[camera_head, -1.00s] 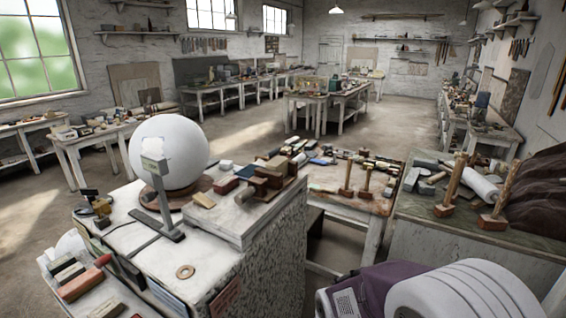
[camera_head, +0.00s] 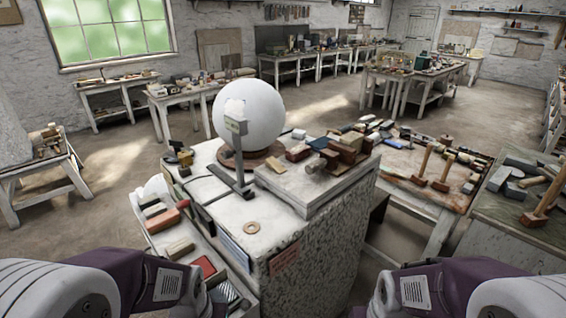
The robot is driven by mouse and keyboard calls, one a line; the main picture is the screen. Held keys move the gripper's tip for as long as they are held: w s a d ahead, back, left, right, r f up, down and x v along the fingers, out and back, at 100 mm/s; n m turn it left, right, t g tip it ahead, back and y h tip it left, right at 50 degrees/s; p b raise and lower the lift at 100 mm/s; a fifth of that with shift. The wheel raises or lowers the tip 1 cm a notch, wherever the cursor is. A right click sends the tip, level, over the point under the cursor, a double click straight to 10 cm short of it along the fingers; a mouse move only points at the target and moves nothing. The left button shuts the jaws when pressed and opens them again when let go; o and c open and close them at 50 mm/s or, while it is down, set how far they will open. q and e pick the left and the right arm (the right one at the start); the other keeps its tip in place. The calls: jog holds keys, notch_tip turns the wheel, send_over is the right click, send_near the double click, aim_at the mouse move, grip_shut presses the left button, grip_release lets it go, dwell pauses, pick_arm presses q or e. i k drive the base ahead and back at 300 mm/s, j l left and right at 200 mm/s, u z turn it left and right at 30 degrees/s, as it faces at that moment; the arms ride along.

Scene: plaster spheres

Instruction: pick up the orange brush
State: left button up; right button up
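An orange-red block-like item with a red end (camera_head: 164,221) lies on a low shelf at the left side of the white workbench. It looks most like the orange brush, but bristles are too small to make out. Both of my arms show at the bottom edge, purple and white, one at the left and one at the right. Neither gripper's fingers are in view, so I cannot see their state. Nothing visible is touching the orange item.
The workbench top (camera_head: 215,215) bears a large white sphere (camera_head: 249,117), a grey stand (camera_head: 239,160), a ring (camera_head: 252,228) and several blocks. A tan block (camera_head: 180,248) and a red block (camera_head: 207,268) share the low shelf. Open floor (camera_head: 100,240) lies to the left.

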aim_at(154, 225)
jog(key=k+j+z, duration=0.2)
jog(key=j, duration=0.2)
jog(key=k+j+z, duration=0.2)
jog(key=j, duration=0.25)
jog(key=k+j+z, duration=0.2)
jog(key=j, duration=0.15)
jog(key=j+z, duration=0.3)
jog(key=j, duration=0.45)
jog(key=j+z, duration=0.25)
jog(key=j, duration=0.5)
jog(key=k+j+z, duration=0.1)
jog(key=j+z, duration=0.2)
jog(key=j, duration=0.45)
jog(key=i+j+z, duration=0.25)
jog(key=j, duration=0.3)
jog(key=j+z, duration=0.25)
jog(key=j, duration=0.3)
